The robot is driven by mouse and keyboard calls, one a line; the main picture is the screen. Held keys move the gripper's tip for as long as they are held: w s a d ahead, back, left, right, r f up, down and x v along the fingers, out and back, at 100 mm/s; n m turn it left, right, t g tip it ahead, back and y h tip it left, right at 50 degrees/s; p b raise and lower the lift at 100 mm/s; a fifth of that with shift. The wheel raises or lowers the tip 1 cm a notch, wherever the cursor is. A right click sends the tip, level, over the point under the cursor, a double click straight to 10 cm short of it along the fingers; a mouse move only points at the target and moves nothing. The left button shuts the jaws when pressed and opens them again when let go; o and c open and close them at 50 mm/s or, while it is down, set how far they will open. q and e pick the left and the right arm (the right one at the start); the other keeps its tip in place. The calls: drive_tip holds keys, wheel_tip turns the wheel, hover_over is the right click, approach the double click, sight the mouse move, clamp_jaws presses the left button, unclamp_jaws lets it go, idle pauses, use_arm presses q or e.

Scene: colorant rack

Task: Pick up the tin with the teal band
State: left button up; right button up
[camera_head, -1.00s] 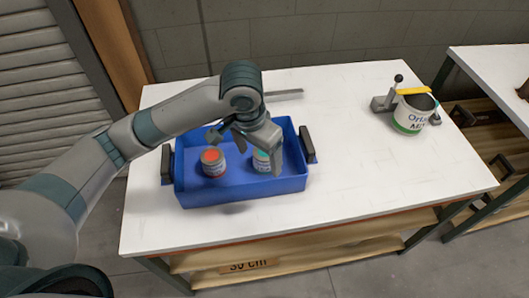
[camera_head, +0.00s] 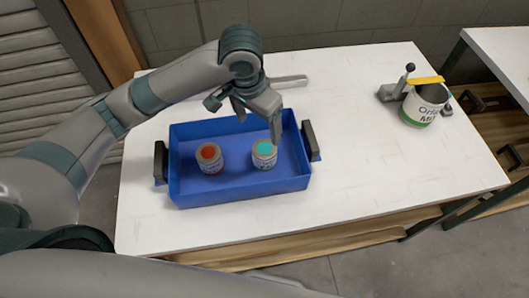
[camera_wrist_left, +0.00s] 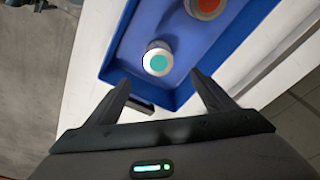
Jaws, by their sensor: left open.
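The tin with the teal top (camera_head: 264,154) stands upright in the right half of the blue crate (camera_head: 240,192). It also shows in the left wrist view (camera_wrist_left: 158,60), just beyond my fingertips. A tin with a red-orange top (camera_head: 209,158) stands to its left in the crate, apart from it. My left gripper (camera_head: 257,128) is open and empty, above the far side of the crate near the teal tin. In the left wrist view its fingers (camera_wrist_left: 160,80) are spread, with nothing between them. My right gripper is not in view.
The crate has dark handles at its left (camera_head: 160,163) and right (camera_head: 311,141) ends. A white can with a green band (camera_head: 417,112) stands at the table's back right by a grey fixture (camera_head: 392,93). A flat grey bar (camera_head: 288,81) lies behind the crate. The white table (camera_head: 365,165) is clear right of the crate.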

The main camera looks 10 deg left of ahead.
sight(264, 148)
use_arm(q)
drive_tip(key=f+p, duration=0.1)
drive_tip(key=f, duration=0.3)
drive_tip(key=w+f, duration=0.1)
drive_tip(key=f, duration=0.3)
drive_tip(key=f+p, duration=0.1)
drive_tip(key=f, duration=0.3)
drive_tip(key=shift+w+d+f+p, duration=0.15)
drive_tip(key=shift+w+d+p, duration=0.2)
drive_tip(key=shift+w+d, duration=0.05)
drive_tip(key=shift+d+f+p, duration=0.1)
drive_tip(key=shift+f+p, duration=0.4)
drive_tip(key=f, duration=0.1)
drive_tip(key=f+p, duration=0.1)
drive_tip(key=f, duration=0.1)
drive_tip(key=shift+w+d, duration=0.15)
drive_tip(key=shift+d, duration=0.05)
drive_tip(key=shift+f, duration=0.55)
